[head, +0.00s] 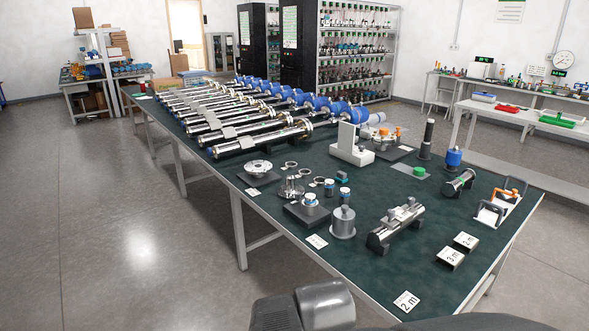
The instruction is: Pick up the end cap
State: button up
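I cannot tell for sure which part is the end cap. A round steel flange-like disc (257,168) lies near the left edge of the dark green table, with a white label in front of it. A steel cylinder with a narrower top (343,223) stands upright near the front edge. A steel piece with several upright pins (292,187) and a dark block carrying a small blue-and-white part (309,206) sit between them. My gripper is not in view; only grey parts of my own arm show at the bottom edge.
Long steel tubes with blue heads (254,134) fill the table's far left. A horizontal steel cylinder on a dark cradle (396,226) lies front centre. A white stand (351,147) rises mid-table. Small labelled blocks (450,258) sit at right.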

aim_at(342, 227)
jog(key=i+j+z, duration=0.2)
jog(key=i+z, duration=0.15)
jog(key=i+j+z, duration=0.6)
jog(key=z, duration=0.15)
jog(key=i+j+z, duration=0.2)
jog(key=j+z, duration=0.15)
jog(key=j, duration=0.25)
jog(key=i+j+z, duration=0.15)
jog(key=j+z, duration=0.2)
jog(key=j, duration=0.15)
jog(key=i+j+u, duration=0.3)
jog(key=j+u, duration=0.15)
jog(key=j, duration=0.15)
